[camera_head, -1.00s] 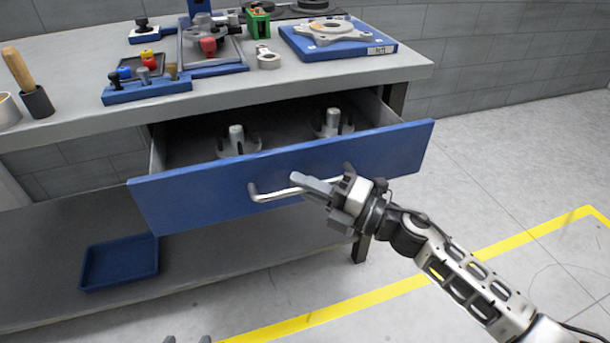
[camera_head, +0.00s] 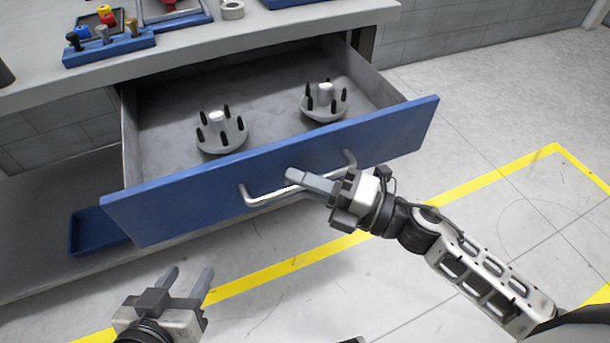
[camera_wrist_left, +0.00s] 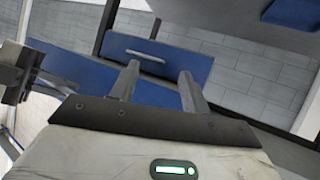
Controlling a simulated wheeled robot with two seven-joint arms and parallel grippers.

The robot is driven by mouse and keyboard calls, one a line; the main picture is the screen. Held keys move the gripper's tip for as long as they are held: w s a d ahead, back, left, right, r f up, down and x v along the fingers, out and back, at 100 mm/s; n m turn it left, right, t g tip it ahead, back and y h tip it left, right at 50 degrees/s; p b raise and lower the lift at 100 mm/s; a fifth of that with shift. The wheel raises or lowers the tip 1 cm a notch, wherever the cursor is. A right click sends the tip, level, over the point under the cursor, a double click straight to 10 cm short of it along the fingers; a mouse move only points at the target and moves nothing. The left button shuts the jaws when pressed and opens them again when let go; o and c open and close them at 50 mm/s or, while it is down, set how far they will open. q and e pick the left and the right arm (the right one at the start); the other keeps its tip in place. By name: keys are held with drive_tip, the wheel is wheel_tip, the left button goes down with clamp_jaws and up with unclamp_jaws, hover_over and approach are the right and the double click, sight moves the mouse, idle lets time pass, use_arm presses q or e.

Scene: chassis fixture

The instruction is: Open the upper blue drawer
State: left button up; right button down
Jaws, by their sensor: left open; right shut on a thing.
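The blue-fronted drawer (camera_head: 200,202) under the worktop stands well out from the bench in the head view. Its silver bar handle (camera_head: 268,197) runs along the front. My right gripper (camera_head: 296,179) is shut on the handle near its middle, and the fingers hide part of the bar. My left gripper (camera_head: 187,278) is open and empty, low at the left, in front of the drawer and apart from it. Its open fingers also show in the left wrist view (camera_wrist_left: 158,72), with a blue panel bearing a silver handle (camera_wrist_left: 140,55) beyond them.
Two grey flanged parts with black pins, one left (camera_head: 221,132) and one right (camera_head: 324,103), stand inside the drawer. A blue tray (camera_head: 90,232) lies on the lower shelf. A blue rack (camera_head: 110,48) sits on the worktop (camera_head: 190,52). The floor at right is clear, with yellow tape (camera_head: 480,185).

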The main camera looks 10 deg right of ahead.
use_arm(q)
drive_tip(key=shift+d, duration=0.1)
use_arm(e)
drive_tip(key=c, duration=1.7)
unclamp_jaws()
drive_tip(key=shift+s+d+f, duration=0.1)
drive_tip(key=shift+s+d, duration=0.1)
drive_tip(key=shift+d, duration=0.05)
use_arm(q)
drive_tip(key=shift+w+d+f+g+b, duration=0.15)
drive_tip(key=shift+f+b, duration=0.15)
drive_tip(key=shift+f, duration=0.25)
drive_tip(key=shift+s+d+f+g+b, duration=0.15)
drive_tip(key=shift+f+b, duration=0.1)
drive_tip(key=shift+f, duration=0.3)
use_arm(e)
drive_tip(key=v, duration=1.5)
drive_tip(key=shift+s+d, duration=0.1)
drive_tip(key=shift+d, duration=0.05)
use_arm(q)
drive_tip(key=shift+w+a, duration=0.1)
drive_tip(key=shift+w, duration=0.05)
